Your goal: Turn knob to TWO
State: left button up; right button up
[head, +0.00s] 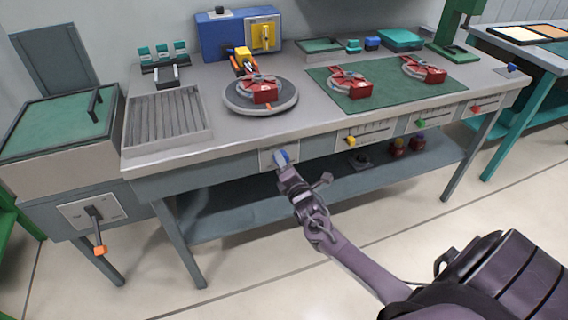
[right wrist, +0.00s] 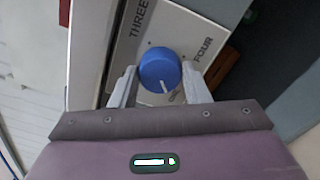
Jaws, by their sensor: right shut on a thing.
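The blue knob (head: 281,157) sits on a pale label plate (head: 265,160) on the front edge of the workbench. My right gripper (head: 285,172) reaches it from below and in front. In the right wrist view the round knob (right wrist: 160,67) lies between the two fingers of my right gripper (right wrist: 159,75), which are shut on it. A white pointer line on the knob points towards the bottom of that view. THREE and FOUR can be read on the plate (right wrist: 152,27); other lettering is mostly hidden by knob and fingers. My left gripper is not in view.
Above the knob, a turntable (head: 232,103) holds a red part on the workbench. An orange-tipped lever (head: 97,230) is at left. Floor in front is clear.

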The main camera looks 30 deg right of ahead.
jog(key=shift+f+m+p, duration=0.1)
jog(key=shift+m+p, duration=0.9)
jog(key=shift+m, duration=7.6)
jog(key=o, duration=1)
jog(key=shift+v, duration=3.95)
